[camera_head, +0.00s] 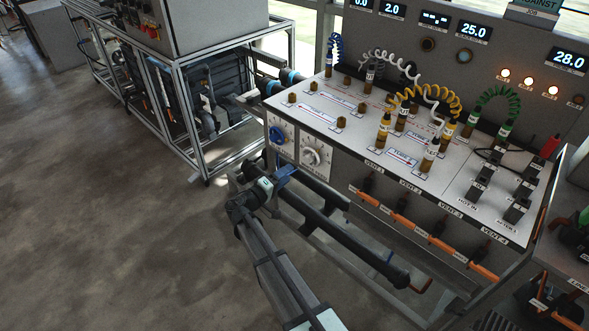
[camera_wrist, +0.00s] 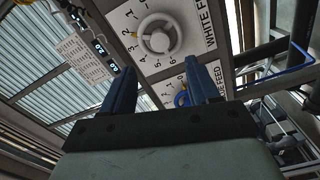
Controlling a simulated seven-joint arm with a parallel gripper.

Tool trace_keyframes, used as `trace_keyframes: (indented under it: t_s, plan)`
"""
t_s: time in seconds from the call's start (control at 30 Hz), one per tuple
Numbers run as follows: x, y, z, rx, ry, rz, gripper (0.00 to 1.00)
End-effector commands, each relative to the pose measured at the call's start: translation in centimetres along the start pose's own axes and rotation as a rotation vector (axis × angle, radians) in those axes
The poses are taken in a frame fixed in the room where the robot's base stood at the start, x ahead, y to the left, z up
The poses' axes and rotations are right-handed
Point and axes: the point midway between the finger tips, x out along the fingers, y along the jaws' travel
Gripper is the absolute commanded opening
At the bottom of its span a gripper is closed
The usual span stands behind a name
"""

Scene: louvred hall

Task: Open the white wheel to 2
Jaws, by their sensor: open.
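The white wheel (camera_head: 311,157) is a round knob on a pale dial plate on the console's front face. In the wrist view the white wheel (camera_wrist: 158,38) shows clearly, with numbers around it and lettering beginning "WHITE F". The blue wheel (camera_head: 278,135) is left of the white one; in the wrist view the blue wheel (camera_wrist: 182,98) is partly hidden by a finger.
The console top (camera_head: 323,107) carries fittings and coiled hoses. Displays above include one reading 2.0 (camera_head: 392,9). An orange pipe (camera_head: 425,233) and dark pipes (camera_head: 335,228) run below the front face. A metal frame (camera_head: 206,150) stands left; open floor lies front left.

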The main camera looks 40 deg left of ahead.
Motion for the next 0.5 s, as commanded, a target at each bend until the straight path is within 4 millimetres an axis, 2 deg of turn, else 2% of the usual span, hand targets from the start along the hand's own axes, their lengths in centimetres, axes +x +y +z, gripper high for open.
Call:
trace_keyframes:
  t_s: [0.03,0.2,0.5]
  plan:
    - [-1.0,0.0,0.0,0.0,0.002,-0.001,0.6]
    - [-3.0,0.0,0.0,0.0,0.001,-0.001,0.6]
    - [-4.1,0.0,0.0,0.0,0.0,-0.001,0.6]
